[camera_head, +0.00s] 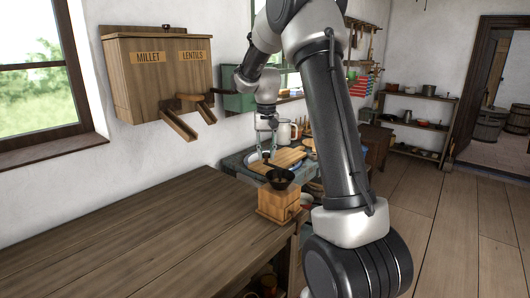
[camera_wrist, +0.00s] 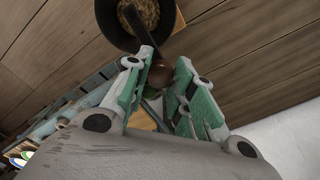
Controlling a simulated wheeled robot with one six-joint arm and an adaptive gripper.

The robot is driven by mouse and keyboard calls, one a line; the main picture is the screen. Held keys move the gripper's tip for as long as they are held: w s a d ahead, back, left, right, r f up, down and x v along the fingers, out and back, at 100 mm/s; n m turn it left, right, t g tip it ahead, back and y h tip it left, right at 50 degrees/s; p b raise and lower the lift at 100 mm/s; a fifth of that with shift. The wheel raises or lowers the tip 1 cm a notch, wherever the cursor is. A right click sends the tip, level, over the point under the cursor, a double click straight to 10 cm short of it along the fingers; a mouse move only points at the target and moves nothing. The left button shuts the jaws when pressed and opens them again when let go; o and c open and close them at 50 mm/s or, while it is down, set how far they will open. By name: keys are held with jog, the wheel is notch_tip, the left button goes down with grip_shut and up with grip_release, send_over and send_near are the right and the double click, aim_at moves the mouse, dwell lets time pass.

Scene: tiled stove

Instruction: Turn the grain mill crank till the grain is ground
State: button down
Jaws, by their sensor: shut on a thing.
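The grain mill (camera_head: 278,205) is a wooden box with a dark funnel hopper, standing near the right end of the long wooden table. In the wrist view the hopper (camera_wrist: 103,22) holds brown grain (camera_wrist: 145,10). The crank arm (camera_wrist: 134,20) reaches across the hopper to a round brown knob (camera_wrist: 162,76). My gripper (camera_head: 266,150) comes down from above at the mill's far side. In the wrist view its green-padded fingers (camera_wrist: 164,66) are shut on the crank knob. The box's inside is hidden.
The wooden table (camera_head: 120,245) is clear left of the mill. A wall bin labelled millet and lentils (camera_head: 160,90) has chutes sticking out above the table. Behind the mill, a counter (camera_head: 235,160) holds a board (camera_head: 288,157) and a pale jug (camera_head: 285,132).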

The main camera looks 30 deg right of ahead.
jog(key=s+d+m, duration=0.4)
jog(key=d+m, duration=0.4)
jog(key=m, duration=1)
jog(key=shift+s+d, duration=0.15)
jog(key=shift+s, duration=0.05)
dwell(0.4)
jog(key=c, duration=1.2)
grip_release()
notch_tip(320, 180, up, 12)
